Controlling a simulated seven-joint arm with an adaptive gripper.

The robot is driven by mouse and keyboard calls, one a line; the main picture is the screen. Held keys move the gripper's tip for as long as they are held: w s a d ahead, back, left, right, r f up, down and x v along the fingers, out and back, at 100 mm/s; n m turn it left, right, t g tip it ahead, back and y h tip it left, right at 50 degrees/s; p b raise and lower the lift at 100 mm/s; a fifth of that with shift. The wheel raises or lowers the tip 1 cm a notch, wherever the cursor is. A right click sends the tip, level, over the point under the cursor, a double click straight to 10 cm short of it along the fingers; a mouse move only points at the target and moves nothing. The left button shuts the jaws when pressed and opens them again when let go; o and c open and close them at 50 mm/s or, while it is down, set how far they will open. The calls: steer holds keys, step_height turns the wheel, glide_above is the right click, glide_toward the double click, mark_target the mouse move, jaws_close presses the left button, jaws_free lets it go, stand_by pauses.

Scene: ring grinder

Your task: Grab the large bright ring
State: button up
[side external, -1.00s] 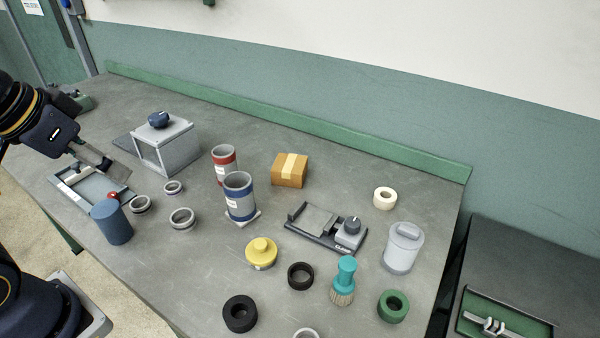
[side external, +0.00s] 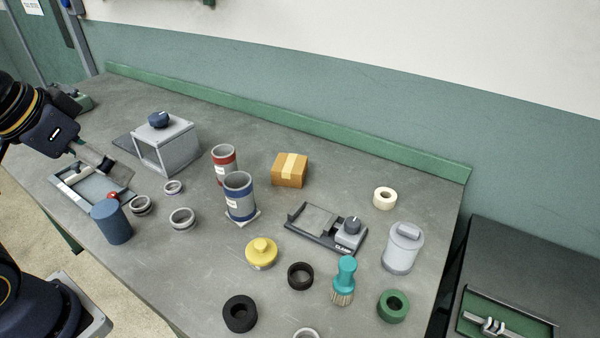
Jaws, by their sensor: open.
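Several bright metal rings lie on the grey bench. The largest-looking one (side external: 182,218) lies flat near the middle left, apart from the others. A similar ring (side external: 141,205) lies to its left, close to the blue cylinder, and a smaller ring (side external: 173,187) lies behind. Another bright ring (side external: 306,333) is cut off by the bottom edge. My gripper (side external: 120,174) is at the left, above the shallow tray and left of these rings. It is open, and I see nothing held in it; its fingers are small and partly merged with the tray behind.
A blue cylinder (side external: 111,222) stands upright in front of the tray (side external: 72,193). A grey box with a blue knob (side external: 168,145) stands behind the rings. Red-banded (side external: 224,165) and blue-banded (side external: 239,197) canisters stand to the right. Black rings (side external: 240,314) lie nearer the front.

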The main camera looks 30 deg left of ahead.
steer(key=g, duration=0.6)
glide_above(182, 216)
steer(key=s+d, duration=0.2)
steer(key=shift+m, duration=0.4)
steer(key=f, duration=1.9)
steer(key=shift+w+a+f, duration=0.1)
steer(key=shift+w+f, duration=0.15)
steer(key=shift+f, duration=0.1)
steer(key=shift+w+f, duration=0.15)
steer(key=shift+f, duration=2.9)
steer(key=shift+c, duration=0.3)
